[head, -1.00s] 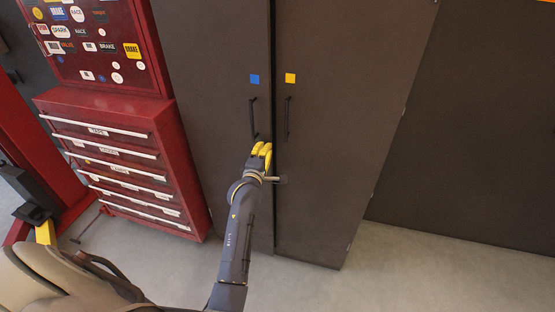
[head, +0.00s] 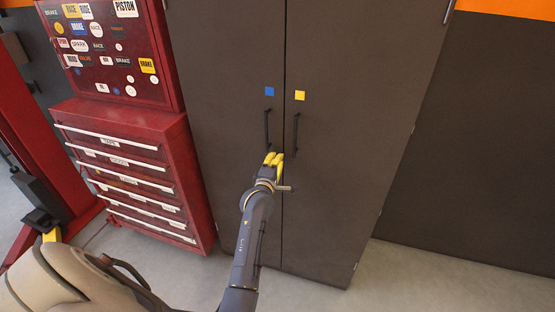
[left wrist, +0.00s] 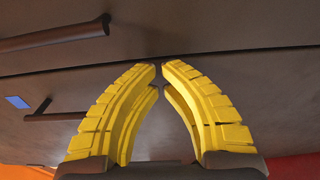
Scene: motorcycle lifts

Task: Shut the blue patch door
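The blue patch door (head: 228,110) is the left leaf of a tall dark brown cabinet, marked by a blue patch (head: 269,91) above its black bar handle (head: 267,130). It looks flush with the right leaf, with only a thin seam between them. My left gripper (head: 274,157), with yellow fingers, is at the door's front near the seam, below the handle. In the left wrist view its fingertips (left wrist: 159,66) come together close to the seam and hold nothing. The blue patch (left wrist: 17,102) shows there at the left. My right gripper is out of view.
The right leaf (head: 345,140) carries a yellow patch (head: 299,95) and its own handle (head: 296,134). A red tool chest (head: 130,170) with several drawers stands left of the cabinet. Bare floor (head: 330,290) lies in front.

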